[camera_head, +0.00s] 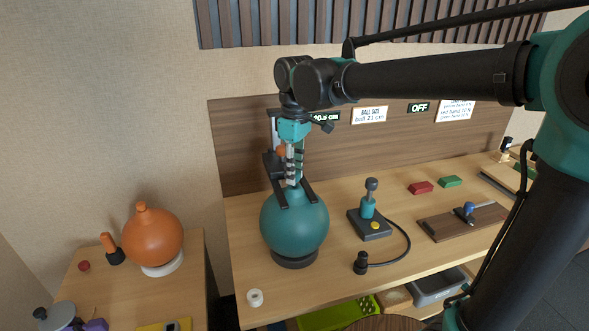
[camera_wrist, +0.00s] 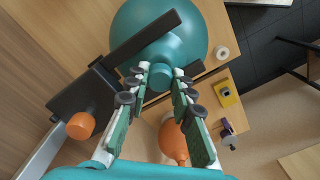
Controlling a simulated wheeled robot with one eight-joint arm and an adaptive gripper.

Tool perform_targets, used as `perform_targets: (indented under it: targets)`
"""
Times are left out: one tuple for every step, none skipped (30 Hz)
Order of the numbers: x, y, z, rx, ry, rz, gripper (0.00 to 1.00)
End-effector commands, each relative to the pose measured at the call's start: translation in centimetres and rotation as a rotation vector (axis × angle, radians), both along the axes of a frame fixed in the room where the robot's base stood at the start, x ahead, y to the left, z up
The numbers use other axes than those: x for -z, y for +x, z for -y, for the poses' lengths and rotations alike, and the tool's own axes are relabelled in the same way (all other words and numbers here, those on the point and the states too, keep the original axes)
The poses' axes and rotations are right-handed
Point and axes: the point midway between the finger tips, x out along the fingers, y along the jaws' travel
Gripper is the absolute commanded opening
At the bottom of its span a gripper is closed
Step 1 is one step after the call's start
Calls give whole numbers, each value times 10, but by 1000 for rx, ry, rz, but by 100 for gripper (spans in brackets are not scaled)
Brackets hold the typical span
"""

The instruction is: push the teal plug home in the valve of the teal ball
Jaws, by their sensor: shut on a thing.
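The teal ball (camera_head: 294,225) sits in a dark ring base on the wooden bench; it also shows in the wrist view (camera_wrist: 195,35). My gripper (camera_head: 293,180) points down over the top of the ball. In the wrist view my gripper (camera_wrist: 161,77) is shut on the teal plug (camera_wrist: 160,76), a short round teal piece between the fingertips. The plug stands over the ball's top. The valve is hidden beneath the plug and fingers, so I cannot tell how deep the plug sits.
A dark gauge (camera_head: 270,165) with an orange knob (camera_wrist: 80,125) reaches two arms over the ball, close beside my fingers. A hand pump (camera_head: 369,215) with a hose stands right. A white roll (camera_head: 255,297) lies in front. An orange ball (camera_head: 153,237) is on the left table.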

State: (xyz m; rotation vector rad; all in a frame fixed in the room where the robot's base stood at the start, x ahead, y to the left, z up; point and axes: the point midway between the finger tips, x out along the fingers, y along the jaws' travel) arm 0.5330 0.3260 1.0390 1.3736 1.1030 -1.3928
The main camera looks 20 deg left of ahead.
Motion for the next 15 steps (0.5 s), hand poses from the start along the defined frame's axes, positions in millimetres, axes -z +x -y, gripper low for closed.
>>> perform_targets:
  targets:
    - [2, 0, 0, 0, 0, 0, 0]
    - [2, 0, 0, 0, 0, 0, 0]
    - [4, 0, 0, 0, 0, 0, 0]
    - [4, 0, 0, 0, 0, 0, 0]
    - [5, 0, 0, 0, 0, 0, 0]
    - [6, 0, 0, 0, 0, 0, 0]
    - [7, 0, 0, 0, 0, 0, 0]
    - [8, 0, 0, 0, 0, 0, 0]
    - [9, 0, 0, 0, 0, 0, 0]
    - [10, 0, 0, 0, 0, 0, 0]
    - [10, 0, 0, 0, 0, 0, 0]
    - [12, 0, 0, 0, 0, 0, 0]
    - [12, 0, 0, 0, 0, 0, 0]
    - [13, 0, 0, 0, 0, 0, 0]
    - [14, 0, 0, 0, 0, 0, 0]
